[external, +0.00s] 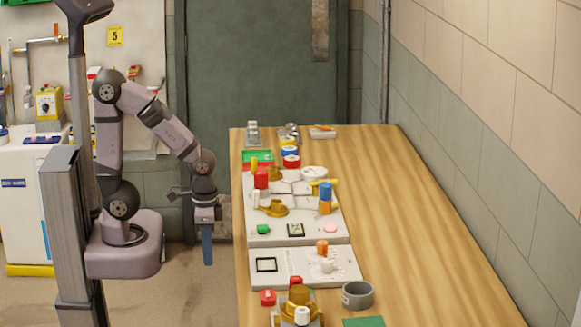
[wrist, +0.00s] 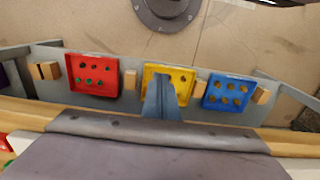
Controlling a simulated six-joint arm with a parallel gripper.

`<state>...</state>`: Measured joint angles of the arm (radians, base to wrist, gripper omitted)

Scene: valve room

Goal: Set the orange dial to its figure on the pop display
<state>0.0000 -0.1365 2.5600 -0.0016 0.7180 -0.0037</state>
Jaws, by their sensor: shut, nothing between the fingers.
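A small orange knob (external: 322,247), which looks like the orange dial, stands on a white panel (external: 290,281) on the wooden table in the external view. A dark-framed square (external: 266,264) on the same panel looks like a display; its figure is too small to read. Another dark-framed square (external: 296,229) sits on the panel behind. I cannot tell which is the pop display. My gripper (external: 207,262) hangs pointing down left of the table, apart from the panels. Its blue fingers (wrist: 161,88) are shut and empty in the wrist view. The dial is not visible there.
A white knob (external: 327,266) stands close to the orange one. Brass valves (external: 298,295), a blue cylinder (external: 325,200) and a grey ring (external: 357,294) crowd nearby. The table's right side (external: 430,250) is clear. Red (wrist: 93,75), yellow (wrist: 176,78) and blue (wrist: 227,92) holed plates show in the wrist view.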

